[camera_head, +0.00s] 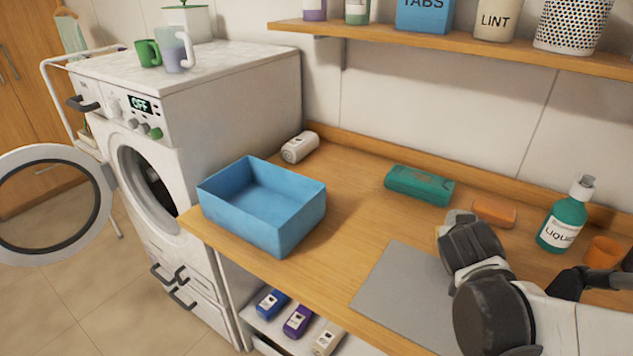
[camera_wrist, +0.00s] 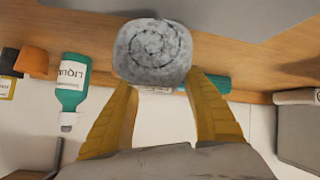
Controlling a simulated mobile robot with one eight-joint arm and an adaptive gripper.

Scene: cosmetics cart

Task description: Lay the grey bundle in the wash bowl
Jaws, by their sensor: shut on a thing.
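The grey bundle (camera_wrist: 153,50) is a rolled, speckled cloth, seen end-on in the wrist view. My gripper (camera_wrist: 162,80) is shut on it, with one yellow finger at each side. In the head view my gripper (camera_head: 449,228) is over the right part of the counter, near the far edge of the grey mat, and hides most of the bundle. The wash bowl (camera_head: 275,235) is a blue rectangular tub at the counter's left end. It looks empty and stands well apart from my gripper.
A grey mat (camera_head: 395,290) lies on the wooden counter. A green pack (camera_head: 420,186), an orange block (camera_head: 494,212), a green liquid bottle (camera_head: 562,222) and an orange cup (camera_head: 604,252) stand right. A shelf (camera_head: 450,45) hangs above.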

